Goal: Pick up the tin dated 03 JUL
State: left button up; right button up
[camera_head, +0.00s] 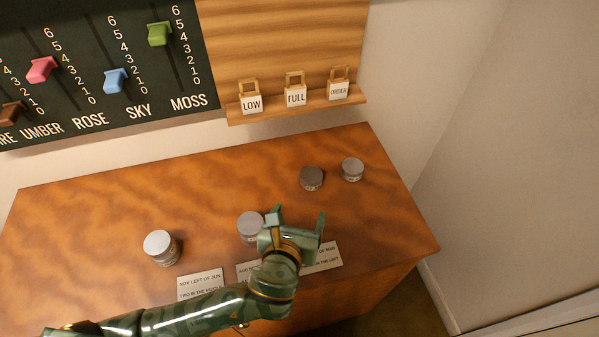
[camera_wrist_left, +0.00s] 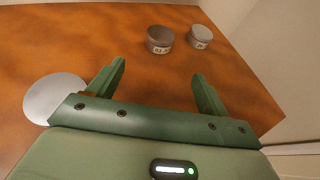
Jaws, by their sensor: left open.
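A dark grey tin (camera_head: 311,178) stands upright on the table, towards the back right. In the left wrist view this dark tin (camera_wrist_left: 160,40) is ahead, beyond the gap between my fingers; its small label seems to begin with 03, the rest is not clear. A lighter tin (camera_head: 352,169) stands just right of it. A grey tin (camera_head: 250,227) is close to the left of my gripper, partly hidden by it. A silver tin (camera_head: 160,246) stands further left, its date not readable. My left gripper (camera_head: 298,219) is open and empty, short of the dark tin.
Printed cards (camera_head: 200,283) lie near the table's front, some partly under my arm. The wooden table (camera_head: 100,220) has free room between the left and middle tins. A shelf (camera_head: 300,107) with tags LOW, FULL and ORDER and a slider board (camera_head: 110,124) are behind.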

pick_arm(q)
jog(key=b, duration=0.2)
send_near(310, 181)
jog(key=shift+w+a+f+y, duration=0.1)
jog(key=shift+a+f+y, duration=0.2)
jog(key=shift+f, duration=0.25)
jog(key=b+x, duration=0.1)
jog(key=x, duration=0.4)
jog(key=shift+w+d, duration=0.15)
jog(key=shift+w, duration=0.05)
jog(key=shift+w+d+f+b, duration=0.1)
jog(key=shift+w+f+b, duration=0.05)
jog(key=shift+w+b, duration=0.4)
jog(key=x, duration=0.1)
jog(key=b+x, duration=0.1)
jog(key=x, duration=0.1)
jog(key=b+x, duration=0.1)
jog(key=x, duration=0.1)
jog(key=shift+d, duration=0.4)
jog(key=shift+w, duration=0.25)
jog(key=shift+r, duration=0.3)
pick_arm(e)
notch_tip(310, 181, down, 6)
jog(key=s+d, duration=0.1)
jog(key=shift+f, duration=0.15)
pick_arm(q)
jog(key=c, duration=1.1)
pick_arm(e)
jog(key=shift+s+d, duration=0.1)
